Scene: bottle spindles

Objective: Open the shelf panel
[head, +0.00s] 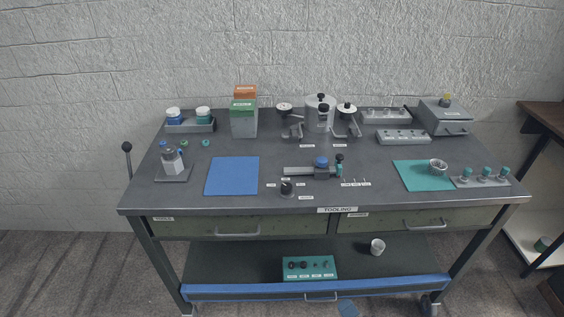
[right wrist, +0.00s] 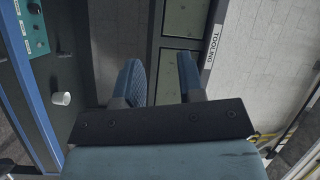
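The shelf panel (head: 250,292) is a long blue-edged front along the lower shelf of the workbench, with a metal handle (head: 322,297) at its middle. It looks closed in the head view. Its blue edge also shows at the left in the right wrist view (right wrist: 32,95). My right gripper (right wrist: 160,75) is open and empty, its two blue-padded fingers apart, with the panel off to its left in that view. Neither gripper can be made out in the head view, and my left gripper is in no view.
A green control box (head: 310,268) and a white cup (head: 377,247) stand on the lower shelf. Two closed drawers with handles (head: 237,234) (head: 410,225) sit above it. The bench top (head: 240,145) holds many tools. A brown side table (head: 545,117) stands at the right.

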